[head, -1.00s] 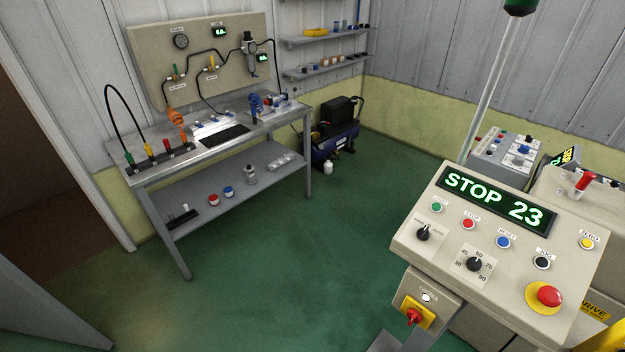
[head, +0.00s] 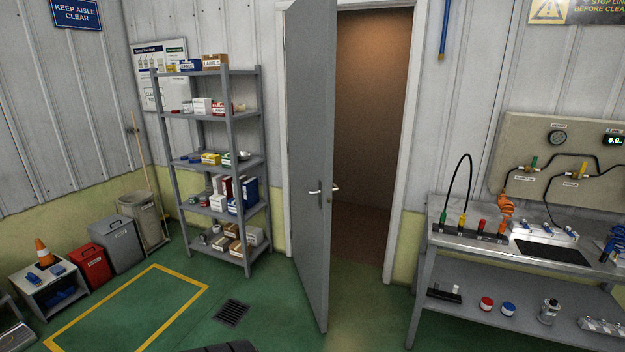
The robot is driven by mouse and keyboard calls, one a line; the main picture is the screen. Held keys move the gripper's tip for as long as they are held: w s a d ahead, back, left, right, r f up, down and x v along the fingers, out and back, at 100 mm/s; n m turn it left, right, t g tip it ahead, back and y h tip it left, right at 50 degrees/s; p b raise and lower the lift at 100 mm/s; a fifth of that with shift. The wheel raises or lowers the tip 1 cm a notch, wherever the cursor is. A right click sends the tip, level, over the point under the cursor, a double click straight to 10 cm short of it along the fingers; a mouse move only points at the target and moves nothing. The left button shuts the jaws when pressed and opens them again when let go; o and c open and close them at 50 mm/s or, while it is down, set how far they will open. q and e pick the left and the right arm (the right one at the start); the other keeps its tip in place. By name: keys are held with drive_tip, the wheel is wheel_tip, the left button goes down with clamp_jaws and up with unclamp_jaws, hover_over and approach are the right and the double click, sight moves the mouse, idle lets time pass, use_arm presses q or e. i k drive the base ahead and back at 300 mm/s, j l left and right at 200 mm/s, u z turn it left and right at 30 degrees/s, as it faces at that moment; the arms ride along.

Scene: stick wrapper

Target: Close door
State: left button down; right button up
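A tall grey door (head: 309,150) stands ajar in the head view, swung out into the room from a white frame. It has lever handles (head: 316,192) at mid height, with another lever (head: 335,188) showing at its right edge. The doorway (head: 372,140) beside it is open, with a brown wall and dark floor behind. Neither of my grippers is in view.
A grey shelf rack (head: 256,160) with boxes stands left of the door. A metal workbench (head: 440,238) stands to the right. Green floor with a drain (head: 231,312) lies in front; bins (head: 114,243) line the left wall.

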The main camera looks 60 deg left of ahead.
sight(310, 40)
drive_tip(key=u, duration=2.05)
